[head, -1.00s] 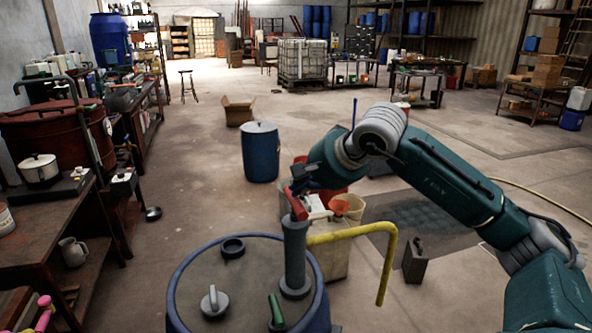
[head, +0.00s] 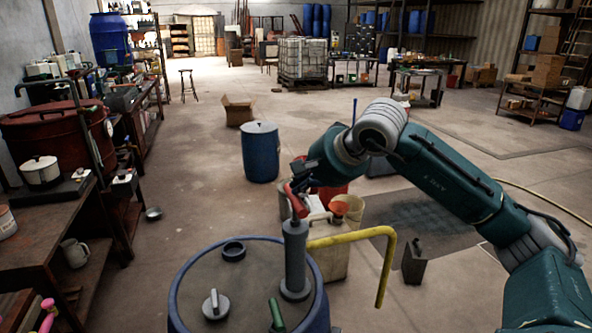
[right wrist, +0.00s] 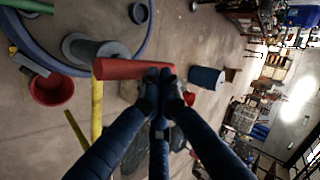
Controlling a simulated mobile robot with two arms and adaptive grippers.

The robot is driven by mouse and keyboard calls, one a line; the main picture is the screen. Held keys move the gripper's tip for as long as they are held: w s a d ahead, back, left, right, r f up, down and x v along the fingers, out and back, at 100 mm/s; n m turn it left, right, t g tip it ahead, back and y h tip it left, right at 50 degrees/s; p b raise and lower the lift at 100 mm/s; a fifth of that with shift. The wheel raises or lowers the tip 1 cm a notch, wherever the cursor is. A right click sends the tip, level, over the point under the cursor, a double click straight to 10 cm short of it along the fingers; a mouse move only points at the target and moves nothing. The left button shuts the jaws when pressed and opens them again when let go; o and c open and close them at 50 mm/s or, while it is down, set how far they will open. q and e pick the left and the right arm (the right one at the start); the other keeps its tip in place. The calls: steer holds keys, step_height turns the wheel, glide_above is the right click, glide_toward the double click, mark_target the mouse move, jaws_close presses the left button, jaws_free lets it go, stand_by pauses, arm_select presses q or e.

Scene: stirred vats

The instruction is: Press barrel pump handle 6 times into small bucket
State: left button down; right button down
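The barrel pump (head: 295,258) is a grey upright cylinder on the blue barrel (head: 195,268), at the bottom middle of the head view. Its red handle (head: 297,203) slopes up and away from the pump top. It shows as a red bar in the right wrist view (right wrist: 122,69). A yellow spout (head: 345,236) runs right and bends down. My right gripper (right wrist: 160,76) has its fingertips together at the handle's far end, apparently touching it. A small red bucket (right wrist: 51,89) stands on the floor near the barrel in the wrist view. My left gripper is out of view.
A cream canister (head: 334,258) with an orange funnel (head: 339,207) stands behind the pump. A dark can (head: 414,262) stands right of the spout. A blue drum (head: 260,152) stands farther back. A cluttered bench (head: 50,222) lines the left.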

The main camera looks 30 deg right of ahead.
steer(key=shift+r+p, duration=2)
steer(key=shift+r, duration=0.55)
step_height(320, 180, up, 6)
steer(key=p, duration=0.5)
stand_by(0.4)
